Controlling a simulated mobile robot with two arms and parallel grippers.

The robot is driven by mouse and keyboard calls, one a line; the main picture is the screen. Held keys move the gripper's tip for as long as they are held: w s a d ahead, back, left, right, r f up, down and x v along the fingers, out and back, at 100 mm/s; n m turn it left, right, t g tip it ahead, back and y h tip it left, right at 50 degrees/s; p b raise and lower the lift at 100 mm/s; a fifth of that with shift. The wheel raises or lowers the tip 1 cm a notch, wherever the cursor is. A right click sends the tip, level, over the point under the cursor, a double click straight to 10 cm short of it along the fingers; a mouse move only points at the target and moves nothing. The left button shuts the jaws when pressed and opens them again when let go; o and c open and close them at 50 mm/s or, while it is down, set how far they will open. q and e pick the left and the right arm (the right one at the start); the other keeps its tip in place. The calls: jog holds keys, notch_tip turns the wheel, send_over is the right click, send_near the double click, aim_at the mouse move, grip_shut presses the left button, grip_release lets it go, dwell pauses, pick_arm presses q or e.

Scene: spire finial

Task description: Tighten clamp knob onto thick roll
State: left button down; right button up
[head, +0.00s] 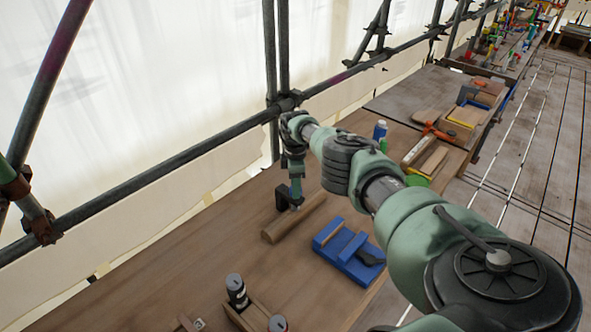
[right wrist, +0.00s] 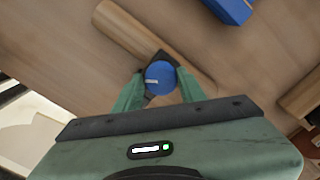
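The thick roll (head: 294,219) is a brown wooden-looking cylinder lying on the workbench; it also shows in the right wrist view (right wrist: 125,28). A black clamp (head: 282,197) sits at the roll, and its dark body shows partly behind the knob in the right wrist view. The round blue clamp knob (right wrist: 159,77) lies between the green fingers of my right gripper (right wrist: 160,82), which appear to touch it on both sides. In the head view my right gripper (head: 296,192) points down over the clamp and hides the knob. My left gripper is out of view.
A blue block-like fixture (head: 345,250) lies right of the roll. A dark can (head: 236,290) stands at the front in a wooden holder. A blue-capped bottle (head: 380,131) stands farther back. Scaffold pipes (head: 170,165) run along the left. The workbench (head: 170,270) is clear at left front.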

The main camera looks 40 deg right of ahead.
jog(key=shift+o, duration=1.2)
jog(key=shift+r, duration=0.25)
notch_tip(320, 180, up, 3)
jog(key=shift+f+p, duration=0.1)
jog(key=shift+p, duration=1.05)
notch_tip(320, 180, up, 3)
jog(key=shift+r, duration=0.75)
jog(key=shift+s+d, duration=0.1)
